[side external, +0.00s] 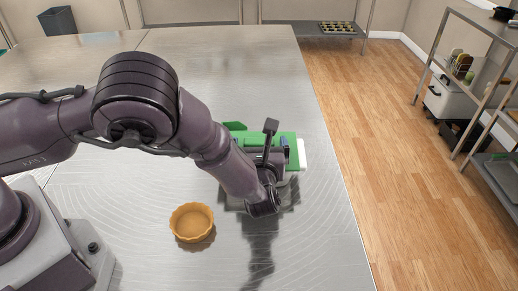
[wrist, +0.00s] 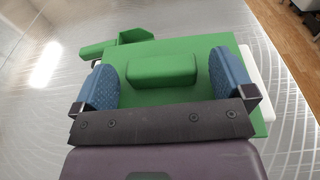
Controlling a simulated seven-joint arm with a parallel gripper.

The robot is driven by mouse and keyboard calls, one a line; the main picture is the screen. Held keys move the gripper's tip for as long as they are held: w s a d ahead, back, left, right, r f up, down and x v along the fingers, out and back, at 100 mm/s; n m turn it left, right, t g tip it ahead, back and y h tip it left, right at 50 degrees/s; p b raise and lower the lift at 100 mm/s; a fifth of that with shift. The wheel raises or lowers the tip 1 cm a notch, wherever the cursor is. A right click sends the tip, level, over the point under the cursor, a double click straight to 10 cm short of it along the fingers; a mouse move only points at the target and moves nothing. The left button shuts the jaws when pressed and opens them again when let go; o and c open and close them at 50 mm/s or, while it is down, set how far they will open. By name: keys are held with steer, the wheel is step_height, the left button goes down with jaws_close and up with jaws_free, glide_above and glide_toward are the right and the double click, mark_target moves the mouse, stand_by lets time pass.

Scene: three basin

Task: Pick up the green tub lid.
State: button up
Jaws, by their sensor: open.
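The green tub lid (wrist: 162,98) is a flat green plate with a raised block handle (wrist: 162,71) in its middle. A white edge, probably the tub (wrist: 267,85), shows past the lid's right side. My gripper (wrist: 163,66) is over the lid, its blue-padded fingers apart on the left and right of the handle, with gaps visible on both sides. I cannot tell whether the fingertips touch the lid. In the side view the lid (side external: 286,138) is partly hidden behind my gripper (side external: 267,156), and the white edge (side external: 302,154) shows at its right.
A small green open scoop-like piece (wrist: 115,46) lies just beyond the lid's far left. An orange fluted bowl (side external: 191,223) stands on the metal table (side external: 120,195), left of and nearer than the lid. The table's right edge is close to the lid. The table's far half is clear.

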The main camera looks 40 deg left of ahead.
steer(key=c, duration=0.9)
steer(key=shift+r, duration=0.1)
